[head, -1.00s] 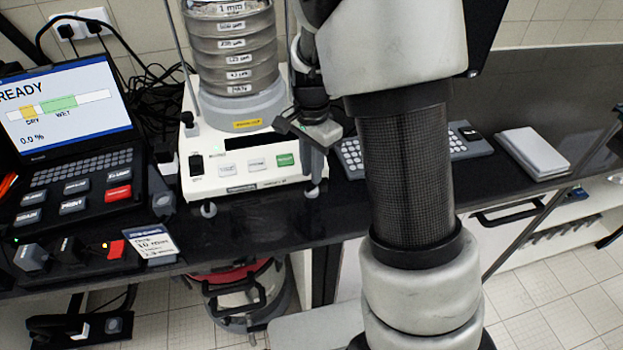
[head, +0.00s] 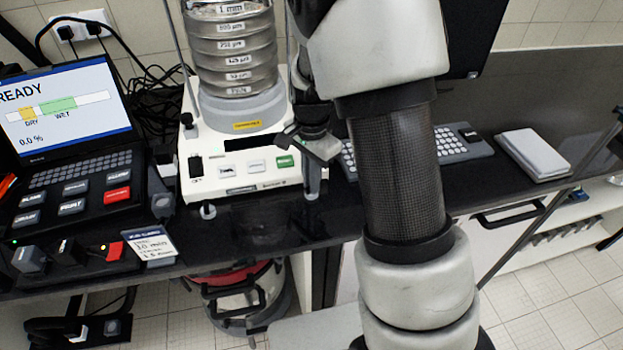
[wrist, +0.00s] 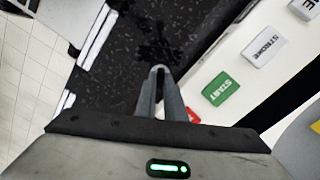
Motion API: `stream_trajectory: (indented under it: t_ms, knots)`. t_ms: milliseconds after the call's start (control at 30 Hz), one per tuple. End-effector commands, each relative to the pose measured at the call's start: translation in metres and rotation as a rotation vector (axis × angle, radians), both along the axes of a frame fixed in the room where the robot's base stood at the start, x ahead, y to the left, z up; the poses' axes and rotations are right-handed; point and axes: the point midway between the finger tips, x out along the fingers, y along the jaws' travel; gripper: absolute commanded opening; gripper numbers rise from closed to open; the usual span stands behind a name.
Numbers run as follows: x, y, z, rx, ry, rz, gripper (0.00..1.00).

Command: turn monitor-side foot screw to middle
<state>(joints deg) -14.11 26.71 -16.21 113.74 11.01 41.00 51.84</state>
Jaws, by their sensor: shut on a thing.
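The white sieve shaker (head: 232,178) stands on the dark bench, with its green START button also in the wrist view (wrist: 221,88). One front foot screw (head: 208,210) shows under its left corner, clear of my gripper. My gripper (head: 312,192) points down at the shaker's front right corner, the side of the dark monitor (head: 466,35). In the wrist view, my gripper (wrist: 159,72) has its fingers together beside the shaker's edge, shut on the foot screw there. The fingers hide most of that screw, so its turn position cannot be read.
A control unit with a READY screen (head: 66,108) stands on the left, with a small card (head: 150,245) before it. A keyboard (head: 462,141) and a white pad (head: 533,152) lie to the right. The sieve stack (head: 235,50) rises close to my arm.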

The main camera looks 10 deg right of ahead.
Motion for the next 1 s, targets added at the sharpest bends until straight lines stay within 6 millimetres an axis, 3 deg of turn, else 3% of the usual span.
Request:
stream_trajectory:
  t_ms: [367, 1000]
  knots:
    - [0.0004, -0.0005, 0.0003, 0.001, -0.001, 0.187, 0.00]
    - [0.0002, -0.0003, 0.0006, 0.001, -0.001, 0.773, 0.00]
